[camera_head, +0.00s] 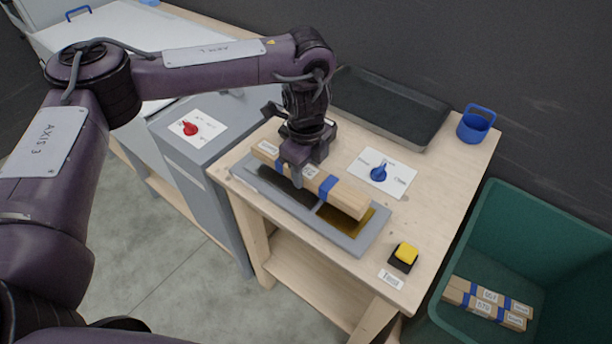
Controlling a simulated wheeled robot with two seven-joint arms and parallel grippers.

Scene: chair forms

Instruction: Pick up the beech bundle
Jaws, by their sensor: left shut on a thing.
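The beech bundle (344,199) is a pale wooden bundle with blue bands and white labels. It lies at a slant over a grey tray-like fixture (372,240) with dark and amber recesses on the wooden table. My left gripper (296,165) comes down from above and is shut on the bundle, around its middle-left part. The fingers hide part of the bundle. I cannot tell whether the bundle touches the fixture or is slightly above it. My right gripper is not in view.
A black tray (390,104), a blue mug (475,126), a blue knob (378,174) and a yellow button (406,252) are on the table (440,190). A red knob (190,128) sits on the grey cabinet at left. A green bin (520,250) at right holds labelled bundles (487,303).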

